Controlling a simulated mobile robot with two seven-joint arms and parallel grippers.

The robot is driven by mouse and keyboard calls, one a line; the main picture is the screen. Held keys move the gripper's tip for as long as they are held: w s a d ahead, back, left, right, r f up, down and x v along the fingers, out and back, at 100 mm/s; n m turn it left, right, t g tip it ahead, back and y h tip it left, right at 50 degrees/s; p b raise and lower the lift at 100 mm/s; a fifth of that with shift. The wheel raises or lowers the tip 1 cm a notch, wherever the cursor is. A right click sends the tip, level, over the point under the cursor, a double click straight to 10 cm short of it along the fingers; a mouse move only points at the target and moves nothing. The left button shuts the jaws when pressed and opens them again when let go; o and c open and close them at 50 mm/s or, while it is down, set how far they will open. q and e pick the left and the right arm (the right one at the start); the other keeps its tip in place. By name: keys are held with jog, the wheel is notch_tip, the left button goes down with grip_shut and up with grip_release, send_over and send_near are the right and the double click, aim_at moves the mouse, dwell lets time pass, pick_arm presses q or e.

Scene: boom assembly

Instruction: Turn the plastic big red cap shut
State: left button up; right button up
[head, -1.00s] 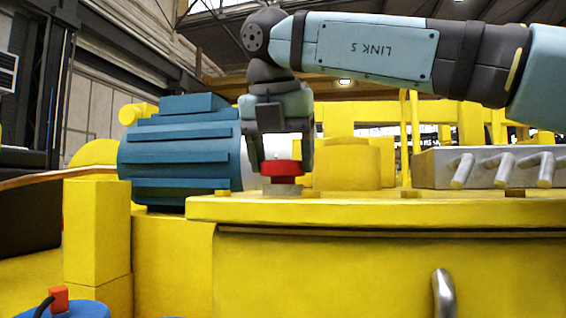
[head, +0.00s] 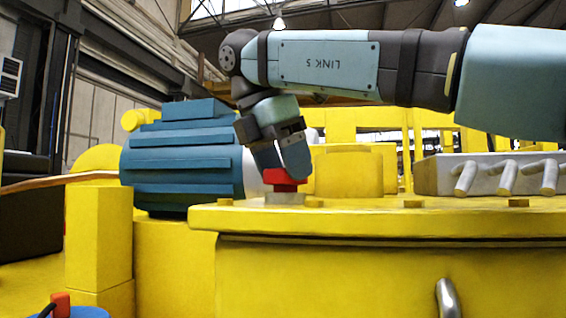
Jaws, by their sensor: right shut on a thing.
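The big red cap (head: 280,185) sits upright on a short grey neck (head: 285,198) on the yellow tank's top plate, in the middle of the head view. My right gripper (head: 281,174) points down over the cap from above and is shut on it. One dark finger lies across the cap's upper front and hides part of it. The far finger and its contact are hidden. My left gripper is not in view.
A blue ribbed motor (head: 175,165) stands close to the left of the cap. A yellow cylinder (head: 348,173) stands behind right, and a grey block with silver levers (head: 500,173) is farther right. Low yellow bolts dot the plate edge (head: 400,219).

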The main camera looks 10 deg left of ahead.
dwell(0.6)
jog(key=o, duration=0.9)
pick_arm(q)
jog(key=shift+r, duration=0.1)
